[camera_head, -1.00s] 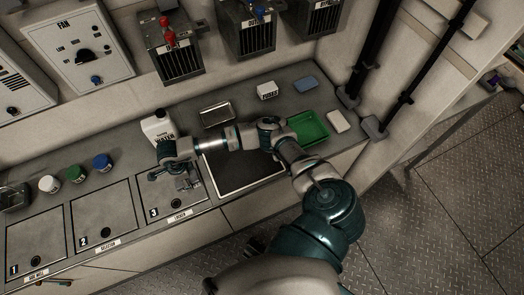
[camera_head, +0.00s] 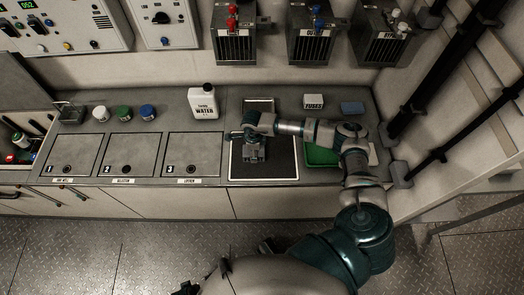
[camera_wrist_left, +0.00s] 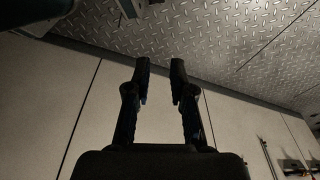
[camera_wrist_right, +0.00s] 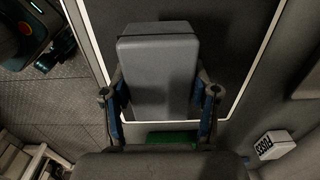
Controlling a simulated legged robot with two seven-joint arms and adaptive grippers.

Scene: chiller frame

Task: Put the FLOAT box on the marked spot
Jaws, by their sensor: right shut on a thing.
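A grey box (camera_wrist_right: 158,75) is between the two fingers of my right gripper (camera_wrist_right: 161,92) in the right wrist view. No FLOAT label shows on its visible faces. In the head view my right gripper (camera_head: 251,133) and the grey box (camera_head: 254,154) are over the dark panel with a white outline (camera_head: 280,165), near its left middle. I cannot tell whether the box touches the panel. My left gripper (camera_wrist_left: 160,68) has its fingers apart with nothing between them, facing a pale cabinet front and the floor.
A white water jug (camera_head: 204,104) stands behind and left of the panel. A green tray (camera_head: 320,156) lies to the right, partly behind my right arm. A FUSES box (camera_head: 314,102) and a blue block (camera_head: 352,108) are at the back. Numbered hatches (camera_head: 131,155) lie left.

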